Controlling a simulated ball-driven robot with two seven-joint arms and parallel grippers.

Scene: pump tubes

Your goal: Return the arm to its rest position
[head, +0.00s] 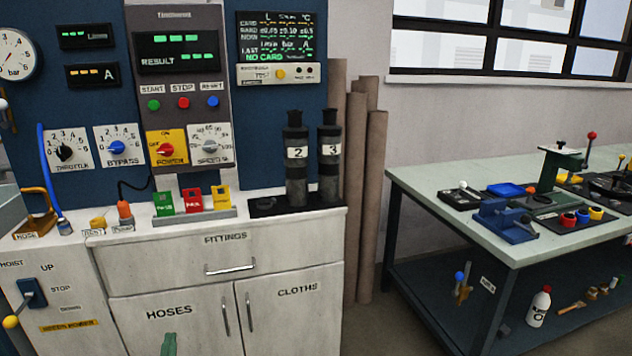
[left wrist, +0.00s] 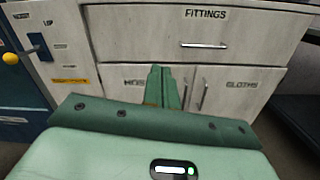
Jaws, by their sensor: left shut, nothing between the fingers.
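My left gripper (head: 169,345) shows as a small green tip at the bottom edge of the head view, in front of the HOSES cupboard door (head: 181,318). In the left wrist view its green fingers (left wrist: 161,88) are together with nothing between them. They point at the cabinet front, below the FITTINGS drawer (left wrist: 205,30), and appear apart from it. The rest of my left arm is out of the head view. My right gripper is not in view.
The cabinet top (head: 270,222) holds two black tubes marked 2 (head: 296,165) and 3 (head: 330,160). A control panel (head: 182,90) stands behind. A workbench (head: 450,172) with tools is at the right.

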